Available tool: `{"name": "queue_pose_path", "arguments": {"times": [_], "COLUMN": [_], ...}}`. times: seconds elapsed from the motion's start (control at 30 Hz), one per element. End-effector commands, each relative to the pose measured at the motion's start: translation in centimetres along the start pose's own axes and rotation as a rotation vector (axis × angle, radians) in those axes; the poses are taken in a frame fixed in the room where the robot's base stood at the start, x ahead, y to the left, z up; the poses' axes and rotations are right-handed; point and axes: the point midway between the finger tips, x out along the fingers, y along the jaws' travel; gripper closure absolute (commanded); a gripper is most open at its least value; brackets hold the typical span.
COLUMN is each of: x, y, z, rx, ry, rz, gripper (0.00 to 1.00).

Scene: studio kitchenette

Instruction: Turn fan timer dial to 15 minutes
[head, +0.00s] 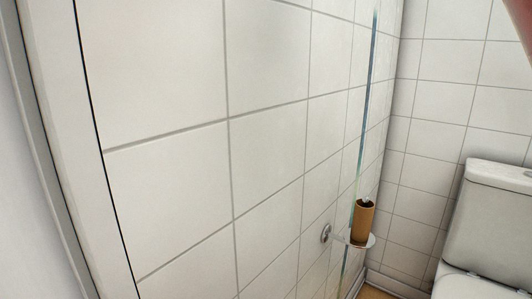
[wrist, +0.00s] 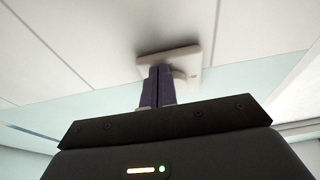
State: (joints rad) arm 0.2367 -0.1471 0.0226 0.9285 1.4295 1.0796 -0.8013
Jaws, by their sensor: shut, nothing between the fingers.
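In the wrist view, a pale square wall plate (wrist: 197,58), apparently the fan timer, sits on a white surface at the upper middle. A rounded pale part, perhaps its dial (wrist: 181,73), shows just right of my fingers. Its markings and setting cannot be read. My gripper (wrist: 157,72) is shut and empty, with its dark fingers side by side. The fingertips overlap the plate's lower left part in the picture, and I cannot tell whether they touch it. The timer and my gripper do not show in the head view.
In the head view, white tiled walls (head: 170,190) fill most of the picture. A holder with a brown cardboard tube (head: 362,222) sticks out at the lower right. A white toilet (head: 487,225) stands at the far right. A pale door frame (head: 60,130) runs down the left.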

Motion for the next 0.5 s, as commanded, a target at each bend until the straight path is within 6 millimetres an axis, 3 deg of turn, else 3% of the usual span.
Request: {"name": "queue_pose_path", "arguments": {"times": [0.5], "x": [-0.1], "y": [-1.4], "z": [0.1], "rx": [-0.002], "ry": [0.007], "rz": [-0.003], "gripper": [1.0]}}
